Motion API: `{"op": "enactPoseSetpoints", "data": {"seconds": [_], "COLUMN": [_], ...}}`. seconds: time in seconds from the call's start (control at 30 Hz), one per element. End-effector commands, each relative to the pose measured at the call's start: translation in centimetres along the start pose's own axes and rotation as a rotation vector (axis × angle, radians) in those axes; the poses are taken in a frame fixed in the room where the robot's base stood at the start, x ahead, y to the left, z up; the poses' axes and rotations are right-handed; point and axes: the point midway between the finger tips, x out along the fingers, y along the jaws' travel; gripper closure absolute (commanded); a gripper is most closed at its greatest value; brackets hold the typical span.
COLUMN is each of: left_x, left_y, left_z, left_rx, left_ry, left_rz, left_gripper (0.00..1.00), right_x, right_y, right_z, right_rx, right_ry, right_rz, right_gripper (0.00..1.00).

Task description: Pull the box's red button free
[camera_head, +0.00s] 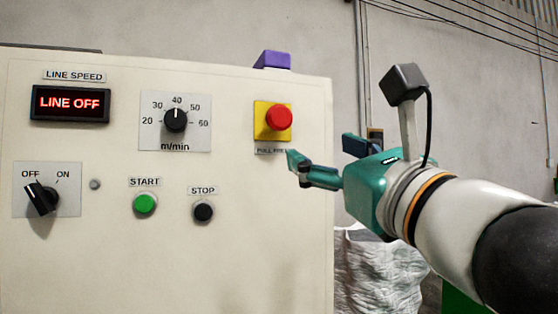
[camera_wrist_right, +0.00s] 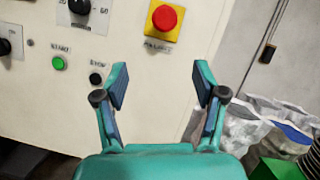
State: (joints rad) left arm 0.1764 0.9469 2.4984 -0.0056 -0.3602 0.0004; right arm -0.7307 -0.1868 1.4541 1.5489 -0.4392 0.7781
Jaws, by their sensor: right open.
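The red button (camera_head: 279,117) is a round mushroom head on a yellow square plate (camera_head: 259,132) at the upper right of the box's cream front panel (camera_head: 120,255). In the right wrist view the button (camera_wrist_right: 165,18) shows at the top, ahead of the fingers. My right gripper (camera_head: 322,156) is to the right of and below the button, apart from it. In the right wrist view its two fingers (camera_wrist_right: 161,84) are spread with nothing between them. A label under the plate is partly hidden by a finger. My left gripper is out of view.
The panel also carries a display reading LINE OFF (camera_head: 70,104), a speed knob (camera_head: 176,120), an OFF/ON switch (camera_head: 41,198), a green START button (camera_head: 145,204) and a black STOP button (camera_head: 203,211). A purple block (camera_head: 272,60) sits on the top edge. White sacks (camera_head: 375,270) stand at right.

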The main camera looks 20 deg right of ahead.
Motion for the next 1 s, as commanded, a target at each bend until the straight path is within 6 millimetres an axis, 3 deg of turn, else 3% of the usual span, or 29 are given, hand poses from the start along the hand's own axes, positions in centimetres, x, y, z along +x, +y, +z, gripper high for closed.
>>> {"op": "enactPoseSetpoints", "data": {"seconds": [0.1,0.27,0.8,1.0], "left_x": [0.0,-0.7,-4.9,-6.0], "left_y": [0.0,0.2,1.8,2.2], "left_z": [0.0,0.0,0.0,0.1], "left_rx": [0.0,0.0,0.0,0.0], "left_ry": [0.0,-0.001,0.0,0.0], "left_rz": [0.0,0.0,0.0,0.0], "left_gripper": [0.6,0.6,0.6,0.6], "right_x": [-0.4,1.4,12.4,14.8], "right_y": [-0.9,-1.3,-1.8,-1.8], "right_z": [1.1,1.1,1.4,1.3], "right_rx": [0.042,0.038,0.032,0.031], "right_ry": [-0.021,-0.015,-0.012,-0.013], "right_rz": [-0.006,-0.016,-0.022,-0.022], "right_gripper": [0.3,0.3,0.3,0.3]}}
